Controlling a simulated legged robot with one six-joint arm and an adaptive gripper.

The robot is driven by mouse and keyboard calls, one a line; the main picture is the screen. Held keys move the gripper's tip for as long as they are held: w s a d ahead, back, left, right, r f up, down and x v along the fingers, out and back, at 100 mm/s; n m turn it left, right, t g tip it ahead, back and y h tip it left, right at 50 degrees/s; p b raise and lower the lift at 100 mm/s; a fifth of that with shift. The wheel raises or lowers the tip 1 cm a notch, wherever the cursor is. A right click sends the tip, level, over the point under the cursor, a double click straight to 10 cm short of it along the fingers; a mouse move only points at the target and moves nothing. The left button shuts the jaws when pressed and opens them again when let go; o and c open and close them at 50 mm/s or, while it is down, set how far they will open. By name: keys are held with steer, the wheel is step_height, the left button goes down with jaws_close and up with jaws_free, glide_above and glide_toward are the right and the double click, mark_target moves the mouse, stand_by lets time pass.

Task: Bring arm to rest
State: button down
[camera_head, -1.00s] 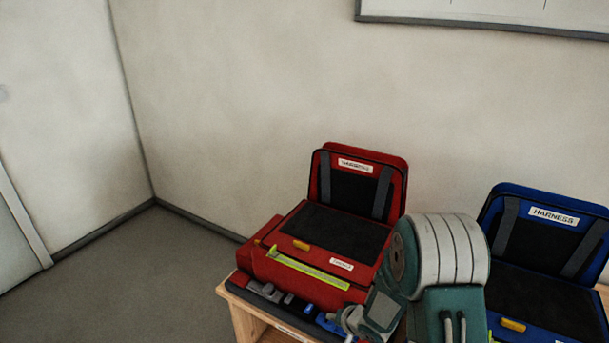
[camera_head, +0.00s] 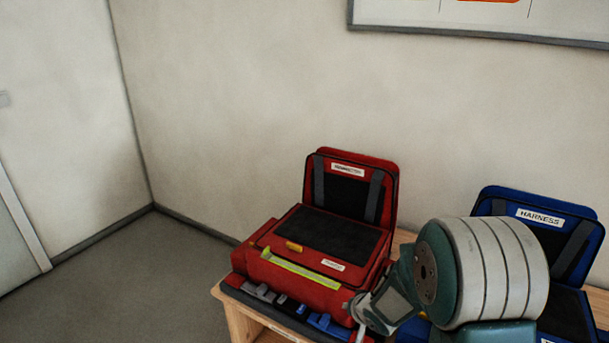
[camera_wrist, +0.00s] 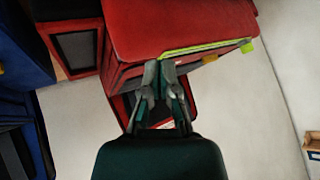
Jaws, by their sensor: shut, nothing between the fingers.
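My gripper (camera_wrist: 159,74) shows in the wrist view with its two fingers close together and nothing held between them. In that view it lies in front of a red harness case (camera_wrist: 185,25); I cannot tell whether it touches the case. In the head view my arm (camera_head: 488,270) is at the lower right, in front of the blue harness case (camera_head: 545,237). The arm hides part of that case. The gripper fingers cannot be made out there. The red harness case (camera_head: 345,230) stands open-backed to the left of my arm.
Both cases stand on a wooden bench (camera_head: 238,318) against the wall. Grey and blue gear (camera_head: 315,320) lies along its front edge. A framed board (camera_head: 480,22) hangs above. Open floor (camera_head: 150,275) lies to the left.

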steer(key=s+d+r+h, duration=0.25)
steer(key=s+r, duration=0.25)
steer(key=r, duration=0.3)
steer(key=s+d+r+h, duration=0.2)
steer(key=s+d+r, duration=0.15)
steer(key=r, duration=0.55)
steer(key=s+a+r+g, duration=0.1)
steer(key=s+r, duration=0.2)
steer(key=s, duration=0.7)
steer(key=s+a+r+n+g+y, duration=0.1)
steer(key=s+r, duration=0.3)
steer(key=s, duration=0.6)
steer(key=shift+s+n, duration=0.2)
steer(key=shift+n, duration=0.1)
steer(key=shift+d+y, duration=0.1)
steer(key=shift+y, duration=0.15)
